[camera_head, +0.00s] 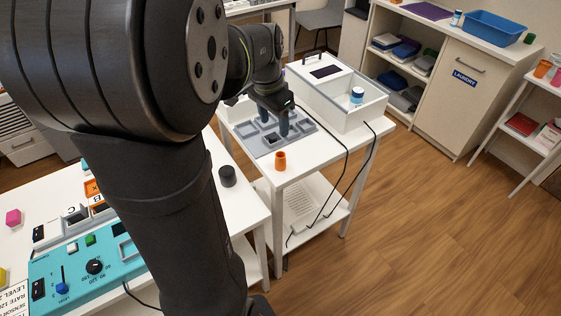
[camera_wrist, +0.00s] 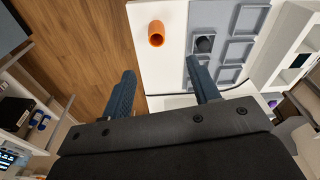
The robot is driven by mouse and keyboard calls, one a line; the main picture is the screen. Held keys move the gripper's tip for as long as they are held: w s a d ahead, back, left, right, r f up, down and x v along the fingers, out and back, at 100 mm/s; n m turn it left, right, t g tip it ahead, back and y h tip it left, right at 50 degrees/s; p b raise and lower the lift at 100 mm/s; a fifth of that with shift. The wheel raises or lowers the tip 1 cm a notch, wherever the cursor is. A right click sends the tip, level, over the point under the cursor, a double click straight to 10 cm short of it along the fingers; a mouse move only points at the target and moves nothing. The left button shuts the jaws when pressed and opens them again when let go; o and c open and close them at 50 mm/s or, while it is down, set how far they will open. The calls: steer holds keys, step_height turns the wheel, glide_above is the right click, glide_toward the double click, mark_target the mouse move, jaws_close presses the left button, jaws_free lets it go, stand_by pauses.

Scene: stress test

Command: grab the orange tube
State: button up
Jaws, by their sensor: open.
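The orange tube (camera_head: 280,161) stands upright near the front edge of the white table, beside the grey tray. In the wrist view the orange tube (camera_wrist: 156,34) shows its open top, ahead of my fingers and a little left of the midline between them. My gripper (camera_head: 276,130) is above the grey tray, behind the tube and apart from it. In the wrist view my gripper (camera_wrist: 164,86) has its two fingers wide apart with nothing between them.
The grey compartment tray (camera_head: 256,147) holds a dark round item (camera_wrist: 204,44) near my right finger. A black cable (camera_head: 340,150) hangs at the table's right side. A dark cylinder (camera_head: 227,176) stands on the nearer table.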

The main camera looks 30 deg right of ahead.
mark_target(281, 159)
steer(key=f, duration=0.6)
steer(key=d+f, duration=0.1)
steer(key=f, duration=0.3)
steer(key=shift+w+d, duration=0.1)
steer(key=shift+s+d+f, duration=0.15)
steer(key=shift+d+f, duration=0.05)
steer(key=shift+f, duration=1.1)
steer(key=shift+s+d+f, duration=0.1)
steer(key=shift+d+f, duration=0.1)
steer(key=shift+f, duration=1.05)
steer(key=c, duration=1.1)
steer(key=shift+o, duration=0.2)
steer(key=shift+r, duration=0.1)
